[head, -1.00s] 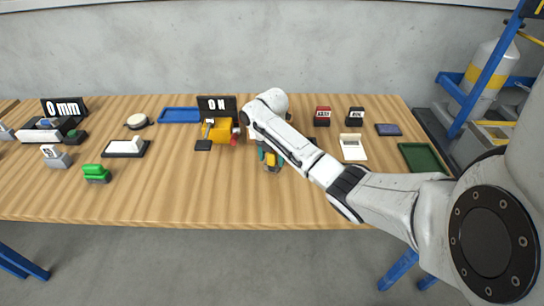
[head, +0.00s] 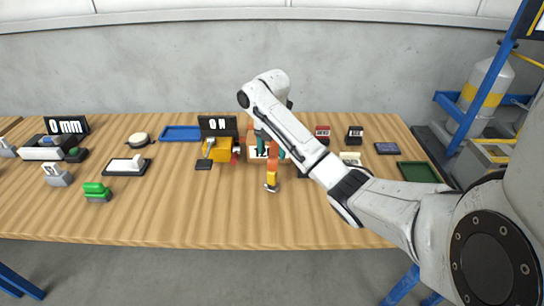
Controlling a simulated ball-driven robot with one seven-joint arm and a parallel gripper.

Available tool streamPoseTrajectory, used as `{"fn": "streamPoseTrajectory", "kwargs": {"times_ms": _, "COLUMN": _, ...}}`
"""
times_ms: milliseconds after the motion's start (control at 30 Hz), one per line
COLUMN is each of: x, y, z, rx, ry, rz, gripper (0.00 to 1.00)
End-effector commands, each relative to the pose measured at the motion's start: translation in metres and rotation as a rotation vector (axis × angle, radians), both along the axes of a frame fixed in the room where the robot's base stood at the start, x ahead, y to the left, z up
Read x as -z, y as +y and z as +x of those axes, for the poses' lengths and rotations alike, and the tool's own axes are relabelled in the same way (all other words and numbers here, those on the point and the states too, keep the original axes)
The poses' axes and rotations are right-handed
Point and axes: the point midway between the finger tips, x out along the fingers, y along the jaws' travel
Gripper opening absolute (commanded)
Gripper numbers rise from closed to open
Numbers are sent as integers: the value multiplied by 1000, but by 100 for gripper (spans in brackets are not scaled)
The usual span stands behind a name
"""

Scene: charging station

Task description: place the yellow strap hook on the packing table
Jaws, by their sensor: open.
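The yellow strap hook (head: 271,178) is near the middle of the table, with an orange upper part and a small metal end at the bottom. It looks upright, its lower end at the tabletop. The packing table (head: 180,215) is a wide wooden top. My gripper (head: 272,151) has teal fingers just above the hook's upper part. The jaws are open, and the fingers look apart from the hook. My arm hides part of the area behind and right of the gripper.
A yellow device (head: 220,151) and a black "0 N" display (head: 218,126) stand left of my gripper. A white label sign (head: 256,154) is behind it. A blue tray (head: 181,133) lies further left, a green tray (head: 419,172) at right. The front of the table is clear.

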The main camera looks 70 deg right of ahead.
Motion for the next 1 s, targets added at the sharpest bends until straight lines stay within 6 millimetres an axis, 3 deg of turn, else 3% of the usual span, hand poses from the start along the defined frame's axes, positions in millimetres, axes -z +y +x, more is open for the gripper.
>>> {"fn": "streamPoseTrajectory", "kwargs": {"times_ms": 267, "x": -5, "y": 2, "z": 1, "rx": 3, "ry": -2, "rz": 2, "gripper": 64}}
{"fn": "streamPoseTrajectory", "kwargs": {"times_ms": 367, "x": 3, "y": 22, "z": 13, "rx": 25, "ry": -22, "rz": 15, "gripper": 64}}
{"fn": "streamPoseTrajectory", "kwargs": {"times_ms": 467, "x": 21, "y": 70, "z": 37, "rx": 96, "ry": -63, "rz": 50, "gripper": 64}}
{"fn": "streamPoseTrajectory", "kwargs": {"times_ms": 567, "x": 44, "y": 137, "z": 57, "rx": 229, "ry": -109, "rz": 105, "gripper": 64}}
{"fn": "streamPoseTrajectory", "kwargs": {"times_ms": 667, "x": 67, "y": 205, "z": 61, "rx": 396, "ry": -131, "rz": 166, "gripper": 64}}
{"fn": "streamPoseTrajectory", "kwargs": {"times_ms": 800, "x": 96, "y": 283, "z": 40, "rx": 653, "ry": -119, "rz": 231, "gripper": 64}}
{"fn": "streamPoseTrajectory", "kwargs": {"times_ms": 900, "x": 114, "y": 326, "z": 8, "rx": 845, "ry": -90, "rz": 249, "gripper": 64}}
{"fn": "streamPoseTrajectory", "kwargs": {"times_ms": 1000, "x": 129, "y": 356, "z": -33, "rx": 1040, "ry": -57, "rz": 240, "gripper": 64}}
